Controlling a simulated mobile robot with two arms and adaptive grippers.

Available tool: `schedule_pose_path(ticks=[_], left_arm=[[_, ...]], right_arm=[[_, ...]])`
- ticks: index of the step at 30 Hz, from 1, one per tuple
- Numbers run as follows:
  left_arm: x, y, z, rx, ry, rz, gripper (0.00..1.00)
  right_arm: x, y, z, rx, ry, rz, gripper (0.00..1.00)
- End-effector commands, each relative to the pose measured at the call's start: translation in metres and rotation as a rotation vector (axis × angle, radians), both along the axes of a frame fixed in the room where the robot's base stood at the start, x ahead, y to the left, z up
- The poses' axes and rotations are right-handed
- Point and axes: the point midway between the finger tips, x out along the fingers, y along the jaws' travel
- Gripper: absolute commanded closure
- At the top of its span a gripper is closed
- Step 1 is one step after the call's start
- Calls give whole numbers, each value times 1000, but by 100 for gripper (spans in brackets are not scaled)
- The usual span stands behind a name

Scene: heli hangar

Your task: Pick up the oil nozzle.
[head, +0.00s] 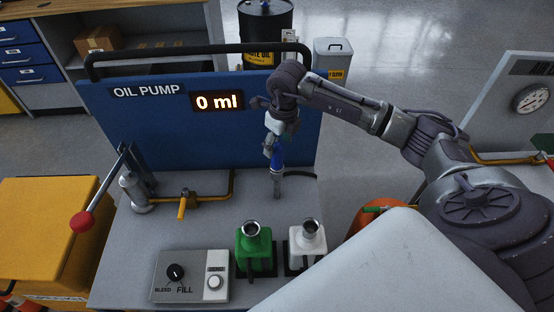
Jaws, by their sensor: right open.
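The oil nozzle (277,157) appears to be the slim piece with a blue body and a grey lower end. It stands roughly upright in front of the blue OIL PUMP panel, above the grey bench top. My right gripper (270,128) is open and comes down at the nozzle's upper end. The gripper overlaps the nozzle's top in the picture, and I cannot tell whether they touch. My wrist hides part of the fingers. My left gripper is not in view.
On the bench (130,250) stand a green jug (253,252), a white jug (318,244) and a FILL control box (160,287). A red-knobbed lever (82,222) and a yellow-handled pipe (205,194) are at left. The OIL PUMP panel (150,130), reading 0 ml, rises behind.

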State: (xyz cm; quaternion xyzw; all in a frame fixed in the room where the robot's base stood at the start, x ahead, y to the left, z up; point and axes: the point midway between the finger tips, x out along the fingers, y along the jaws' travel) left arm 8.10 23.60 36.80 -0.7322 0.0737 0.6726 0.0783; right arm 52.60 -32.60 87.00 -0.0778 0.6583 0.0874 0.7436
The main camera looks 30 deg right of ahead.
Motion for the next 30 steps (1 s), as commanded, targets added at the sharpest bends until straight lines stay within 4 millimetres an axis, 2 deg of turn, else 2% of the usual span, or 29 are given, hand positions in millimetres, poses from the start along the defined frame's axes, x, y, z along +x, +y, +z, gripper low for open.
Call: schedule_pose_path(ticks=[5, 9, 17, 20, 27, 30], left_arm=[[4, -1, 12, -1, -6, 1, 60], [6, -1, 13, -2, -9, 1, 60], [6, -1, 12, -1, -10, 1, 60], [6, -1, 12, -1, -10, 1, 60], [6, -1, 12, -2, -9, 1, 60], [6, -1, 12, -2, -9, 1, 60]], right_arm=[[2, 3, -26, 2, 6, 1, 34], [4, 3, -43, 1, 4, 0, 34], [5, 3, -47, 0, 1, 1, 34], [5, 3, -47, 0, 1, 1, 47], [5, 3, -47, 0, 1, 1, 87], [5, 3, -46, 0, 1, 1, 100]])
